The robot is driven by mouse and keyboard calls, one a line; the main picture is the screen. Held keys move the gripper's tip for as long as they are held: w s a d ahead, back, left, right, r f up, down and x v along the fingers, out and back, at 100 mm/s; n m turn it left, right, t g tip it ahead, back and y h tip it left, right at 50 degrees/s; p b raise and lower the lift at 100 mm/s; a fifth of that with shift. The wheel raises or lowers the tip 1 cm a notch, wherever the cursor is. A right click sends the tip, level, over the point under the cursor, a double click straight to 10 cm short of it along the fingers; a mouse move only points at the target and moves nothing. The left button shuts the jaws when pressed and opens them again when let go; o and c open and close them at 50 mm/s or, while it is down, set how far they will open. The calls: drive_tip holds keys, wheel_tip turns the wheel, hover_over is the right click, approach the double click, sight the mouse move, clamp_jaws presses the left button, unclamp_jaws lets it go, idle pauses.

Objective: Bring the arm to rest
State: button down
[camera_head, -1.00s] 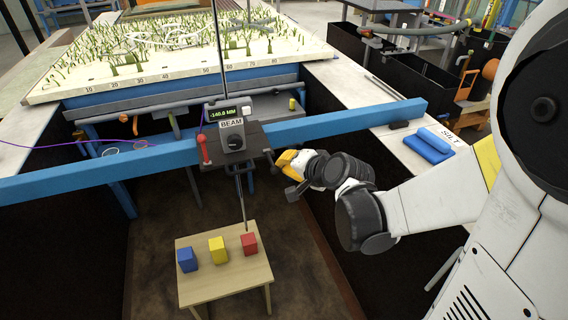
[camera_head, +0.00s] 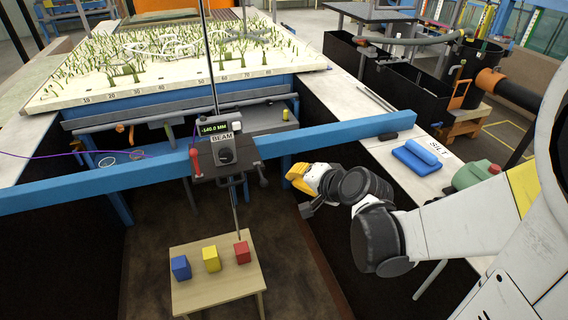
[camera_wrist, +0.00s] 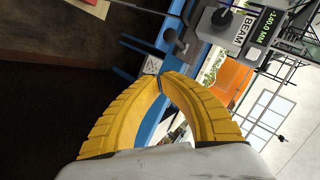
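My gripper (camera_head: 293,176) shows in the head view as a yellow tip at the end of my white and dark grey arm, to the right of the beam unit. In the wrist view, the two yellow fingers of my gripper (camera_wrist: 160,79) curve together and their tips meet. I see nothing held between them. The arm is bent and stretches in from the right side of the head view, with the gripper below the blue beam (camera_head: 330,132).
The beam unit (camera_head: 224,150) has a display and a thin vertical rod. Below, a small wooden table (camera_head: 220,291) bears a blue cube (camera_head: 181,268), a yellow cube (camera_head: 211,259) and a red cube (camera_head: 242,253).

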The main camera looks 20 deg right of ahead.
drive_tip(key=s+a+r+n+g+h+b, duration=0.1)
drive_tip(key=s+n+g, duration=0.1)
drive_tip(key=s+n, duration=0.3)
drive_tip(key=s+a+r+n+g+h, duration=0.1)
drive_tip(key=s+n, duration=0.3)
drive_tip(key=s, duration=0.7)
drive_tip(key=shift+s+r+n+g+h+b, duration=0.25)
drive_tip(key=shift+r+n+g+h+b, duration=0.15)
drive_tip(key=shift+r+g, duration=0.25)
